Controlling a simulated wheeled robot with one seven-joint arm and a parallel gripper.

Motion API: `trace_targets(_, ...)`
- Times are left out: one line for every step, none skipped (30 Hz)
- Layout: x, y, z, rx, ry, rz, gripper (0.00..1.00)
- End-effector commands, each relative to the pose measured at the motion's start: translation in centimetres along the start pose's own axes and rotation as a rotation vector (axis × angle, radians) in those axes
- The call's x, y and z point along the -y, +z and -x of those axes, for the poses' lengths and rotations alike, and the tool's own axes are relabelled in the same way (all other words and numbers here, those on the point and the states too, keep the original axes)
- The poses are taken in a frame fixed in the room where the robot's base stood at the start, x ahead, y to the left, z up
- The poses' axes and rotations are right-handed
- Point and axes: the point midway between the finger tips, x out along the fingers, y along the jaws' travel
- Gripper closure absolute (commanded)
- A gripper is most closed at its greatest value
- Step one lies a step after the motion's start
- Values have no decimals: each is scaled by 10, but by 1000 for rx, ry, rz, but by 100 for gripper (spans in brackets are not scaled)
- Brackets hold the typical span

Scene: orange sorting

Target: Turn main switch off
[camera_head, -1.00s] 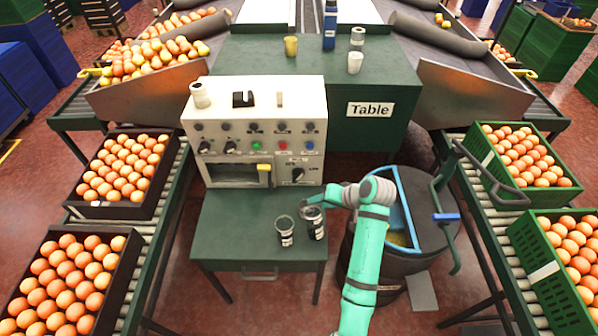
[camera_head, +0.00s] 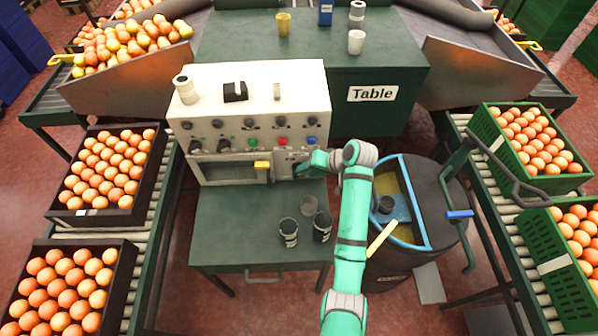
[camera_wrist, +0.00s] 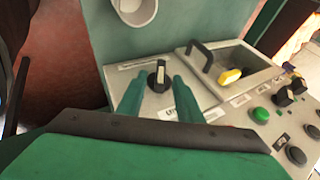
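The main switch appears to be the black rotary knob (camera_wrist: 158,74) with a pale pointer stripe, set on the lower right of the control panel (camera_head: 255,92). In the wrist view, my gripper (camera_wrist: 158,84) is open with its two teal fingers on either side of the knob. Small gaps seem to show between fingers and knob; contact is hard to tell. In the head view, my gripper (camera_head: 303,166) reaches the lower right of the panel and largely hides the knob. The wording beside the knob is too small to read.
A yellow-handled hatch (camera_wrist: 229,76) lies beside the knob, with a green button (camera_wrist: 260,115) and other dials nearby. Several cups, including a dark one (camera_head: 289,232), stand on the small green table (camera_head: 225,255) below. A round bin (camera_head: 440,195) stands right of my arm.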

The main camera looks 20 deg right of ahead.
Motion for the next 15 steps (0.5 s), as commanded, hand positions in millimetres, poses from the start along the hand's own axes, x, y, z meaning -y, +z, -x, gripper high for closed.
trace_targets(0, 1, -10, 4, 0, 1, 67)
trace_targets(1, 1, -15, 3, 0, 1, 67)
trace_targets(1, 1, -22, 4, 0, 1, 67)
trace_targets(2, 1, -27, 3, 0, 2, 67)
trace_targets(2, 1, -32, 4, 0, 2, 67)
trace_targets(2, 1, -38, 4, 0, 3, 67)
trace_targets(2, 1, -42, 3, 0, 3, 67)
trace_targets(2, 1, -46, 4, 0, 3, 67)
trace_targets(2, 0, -50, 3, -1, 3, 67)
trace_targets(3, 0, -52, 3, -1, 4, 67)
trace_targets(3, 0, -55, 3, -1, 5, 67)
trace_targets(3, 1, -58, 4, -1, 5, 67)
trace_targets(3, 1, -59, 4, -1, 5, 67)
trace_targets(3, 1, -61, 3, -1, 5, 67)
trace_targets(3, 1, -62, 3, -1, 5, 67)
